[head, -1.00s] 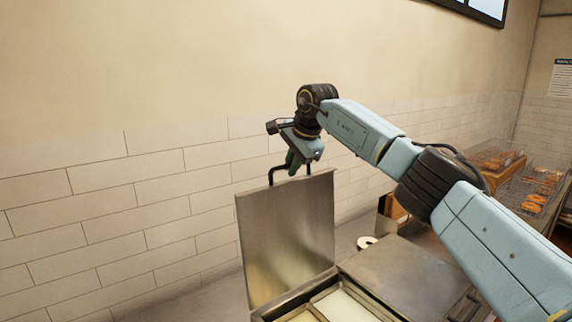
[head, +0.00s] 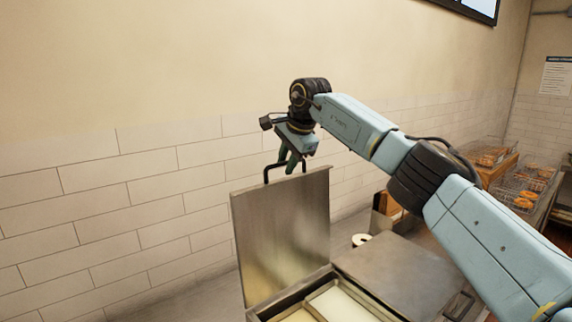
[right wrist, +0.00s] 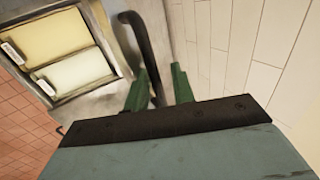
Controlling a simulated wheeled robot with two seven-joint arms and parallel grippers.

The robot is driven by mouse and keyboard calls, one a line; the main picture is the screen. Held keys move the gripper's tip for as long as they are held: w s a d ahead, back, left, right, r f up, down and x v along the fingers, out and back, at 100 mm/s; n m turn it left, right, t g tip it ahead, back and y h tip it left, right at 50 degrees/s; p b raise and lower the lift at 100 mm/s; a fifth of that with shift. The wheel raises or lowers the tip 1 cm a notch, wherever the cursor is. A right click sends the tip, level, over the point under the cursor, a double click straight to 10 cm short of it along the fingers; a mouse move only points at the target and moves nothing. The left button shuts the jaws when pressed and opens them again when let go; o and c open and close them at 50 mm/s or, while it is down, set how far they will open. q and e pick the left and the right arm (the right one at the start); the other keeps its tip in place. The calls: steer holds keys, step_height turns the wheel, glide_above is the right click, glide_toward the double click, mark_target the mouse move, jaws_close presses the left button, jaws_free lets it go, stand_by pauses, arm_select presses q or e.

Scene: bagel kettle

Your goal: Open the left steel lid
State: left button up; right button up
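The left steel lid (head: 282,238) stands upright on the back left of the steel unit, above its open left well. Its dark bar handle (head: 267,175) sticks up from the lid's top edge and also shows in the right wrist view (right wrist: 143,40). My right gripper (head: 289,165) is at this handle, with its green fingers apart. In the right wrist view, the right gripper (right wrist: 160,82) has the handle bar between its fingers, closer to the left one, with a gap at the right one. My left gripper is not in view.
The open well has pale compartments (head: 338,305). A flat, closed steel lid (head: 395,270) lies to its right. The tiled wall (head: 120,205) is close behind. A roll (head: 361,240) and wire baskets with bagels (head: 525,198) are at the right.

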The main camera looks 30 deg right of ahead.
steer(key=a+b+v, duration=0.1)
steer(key=v, duration=1.1)
steer(key=shift+d+r+b, duration=0.3)
steer(key=shift+d+b, duration=0.1)
steer(key=shift+d, duration=0.05)
steer(key=shift+s, duration=0.1)
